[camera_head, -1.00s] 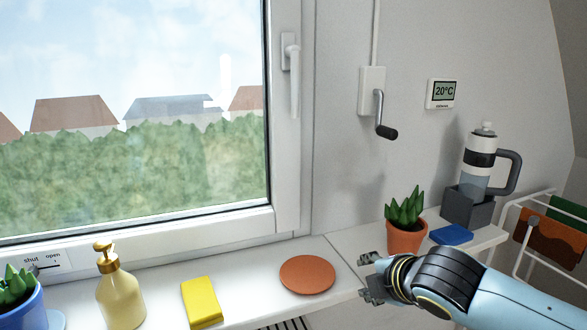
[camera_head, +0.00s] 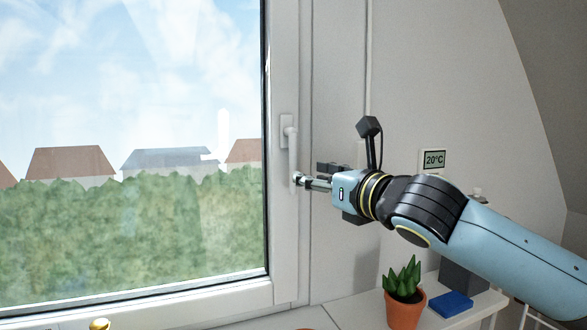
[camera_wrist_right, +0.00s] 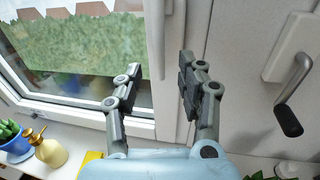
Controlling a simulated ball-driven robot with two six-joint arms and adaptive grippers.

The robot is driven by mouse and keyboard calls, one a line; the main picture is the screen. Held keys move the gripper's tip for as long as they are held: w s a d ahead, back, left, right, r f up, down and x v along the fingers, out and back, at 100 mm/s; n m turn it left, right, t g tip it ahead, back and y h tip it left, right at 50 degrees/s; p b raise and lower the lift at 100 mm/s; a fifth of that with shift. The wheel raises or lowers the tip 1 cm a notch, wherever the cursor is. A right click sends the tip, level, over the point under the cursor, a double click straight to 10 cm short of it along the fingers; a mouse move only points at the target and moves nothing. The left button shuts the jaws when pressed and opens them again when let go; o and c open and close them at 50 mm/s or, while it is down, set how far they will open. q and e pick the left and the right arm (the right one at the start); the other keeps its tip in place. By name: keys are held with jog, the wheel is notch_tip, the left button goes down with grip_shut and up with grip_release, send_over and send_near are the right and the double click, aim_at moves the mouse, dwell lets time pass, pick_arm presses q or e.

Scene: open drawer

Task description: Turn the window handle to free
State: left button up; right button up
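The white window handle (camera_head: 293,150) is on the right side of the window frame and points straight down. My right gripper (camera_head: 310,177) is at the lower end of the handle, coming from the right. In the right wrist view the gripper (camera_wrist_right: 158,72) is open, and the white handle (camera_wrist_right: 154,38) shows between its two fingers, with visible gaps on both sides. I cannot tell whether a finger touches it. The window sash (camera_head: 284,235) looks closed. My left gripper is not in view.
A crank (camera_wrist_right: 290,110) hangs on the wall just right of the gripper. A thermostat (camera_head: 433,160) is further right. Below are a potted plant (camera_head: 404,290) and a blue block (camera_head: 450,304) on the sill. A soap dispenser (camera_wrist_right: 48,148) stands at the left.

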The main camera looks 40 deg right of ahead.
jog(key=w+p, duration=0.1)
jog(key=w, duration=0.6)
jog(key=shift+d, duration=0.1)
grip_shut()
jog(key=shift+w+f, duration=0.1)
jog(key=shift+w, duration=0.05)
dwell(0.3)
